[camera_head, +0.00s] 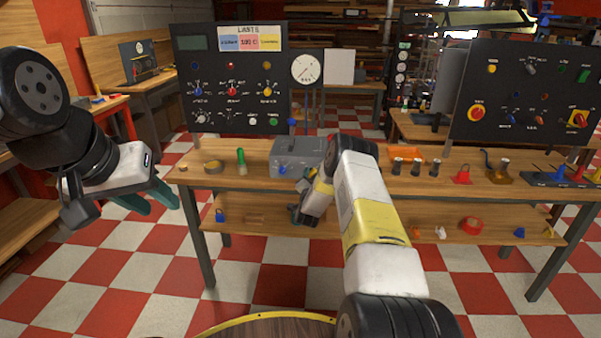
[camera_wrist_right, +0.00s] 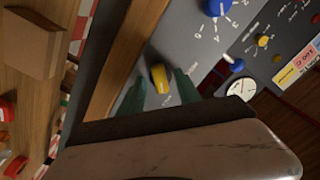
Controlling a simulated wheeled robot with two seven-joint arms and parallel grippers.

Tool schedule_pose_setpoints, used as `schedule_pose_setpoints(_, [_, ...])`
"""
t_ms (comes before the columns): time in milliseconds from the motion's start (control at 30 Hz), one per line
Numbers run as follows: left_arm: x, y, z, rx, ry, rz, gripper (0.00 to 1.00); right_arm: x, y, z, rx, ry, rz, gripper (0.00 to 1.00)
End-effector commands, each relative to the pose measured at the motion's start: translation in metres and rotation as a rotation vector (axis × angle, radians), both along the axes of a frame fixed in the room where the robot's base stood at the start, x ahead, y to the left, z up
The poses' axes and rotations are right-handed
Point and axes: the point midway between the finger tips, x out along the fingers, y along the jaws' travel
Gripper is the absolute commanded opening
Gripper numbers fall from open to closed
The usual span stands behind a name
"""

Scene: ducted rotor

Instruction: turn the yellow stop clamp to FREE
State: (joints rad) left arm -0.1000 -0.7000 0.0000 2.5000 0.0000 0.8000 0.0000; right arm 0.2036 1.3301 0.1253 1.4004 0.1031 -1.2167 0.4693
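The yellow stop clamp (camera_wrist_right: 159,78) shows in the right wrist view, on a grey face with small white lettering that I cannot read. My right gripper (camera_wrist_right: 161,84) is open, with one green finger on each side of the clamp. I cannot tell whether either finger touches it. A blue knob (camera_wrist_right: 216,6) with a marked scale is on the same grey face. In the head view the grey box (camera_head: 297,145) stands on the bench, partly hidden by my right arm; I cannot make out the clamp there. My left gripper (camera_head: 151,198) is open and empty, left of the bench.
Upright control panels (camera_head: 230,75) (camera_head: 525,90) stand behind. The floor in front of the left bench end is clear.

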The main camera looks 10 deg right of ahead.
Motion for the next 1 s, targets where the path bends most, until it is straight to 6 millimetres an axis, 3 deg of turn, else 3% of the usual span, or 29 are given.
schedule_pose_setpoints(300, [0.0, 0.0, 0.0, 0.0, 0.0, 0.0, 0.36, 0.0035, -0.0012, 0.0001, 0.0, 0.0, 0.0, 0.4])
schedule_pose_setpoints(500, [0.0, 0.0, 0.0, 0.0, 0.0, 0.0, 0.36, 0.0034, -0.0011, 0.0001, 0.0, 0.0, 0.0, 0.03])
schedule_pose_setpoints(533, [0.0, 0.0, 0.0, 0.0, 0.0, 0.0, 0.36, 0.0034, -0.0011, 0.0, 0.0, 0.0, 0.0, 0.0])
schedule_pose_setpoints(1000, [0.0, 0.0, 0.0, 0.0, 0.0, 0.0, 0.36, 0.0032, -0.0012, -0.0001, -0.066, 0.019, 0.0, 0.0])
